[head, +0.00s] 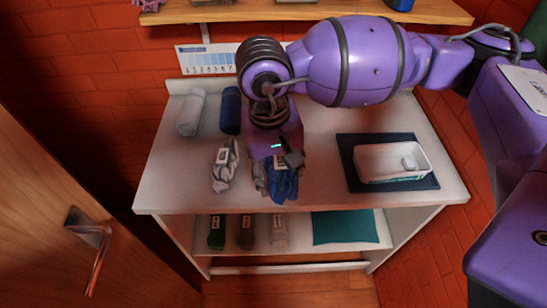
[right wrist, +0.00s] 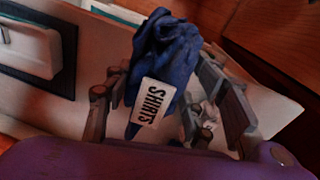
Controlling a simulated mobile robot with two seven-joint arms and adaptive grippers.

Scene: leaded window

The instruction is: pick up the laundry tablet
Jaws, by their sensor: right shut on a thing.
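My right gripper (head: 277,165) is over the front middle of the white table and is shut on a crumpled blue cloth (head: 284,186). In the right wrist view the blue cloth (right wrist: 165,50) sits between the two fingers, with a white tag reading SHIRTS (right wrist: 153,102). I cannot tell whether the cloth touches the table. No thing can be made out surely as the laundry tablet. My left gripper is not in view.
The tub stands on a dark mat (head: 347,150). A crumpled grey-white cloth (head: 224,168) with a tag lies left of my gripper. A grey roll (head: 190,112) and a blue roll (head: 231,110) lie behind. The lower shelf holds tagged bundles (head: 247,232) and a teal mat (head: 344,227).

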